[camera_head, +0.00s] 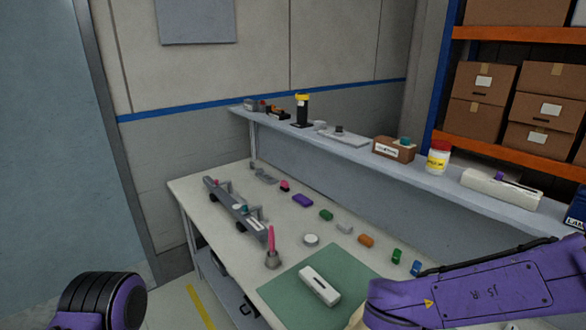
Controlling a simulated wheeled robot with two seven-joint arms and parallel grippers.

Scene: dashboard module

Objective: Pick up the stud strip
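No piece is labelled as the stud strip, and I cannot tell for sure which one it is. A white oblong block (319,286) with a dark slot in its top lies on the green mat (284,286). My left arm shows only a black and purple joint at the bottom left. My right arm crosses the bottom right corner and covers the mat's right part. Both grippers are out of view.
Small coloured blocks, including a purple one (303,200) and an orange one (366,240), lie in a row on the table (205,185). The raised shelf (300,135) behind holds boxes and jars.

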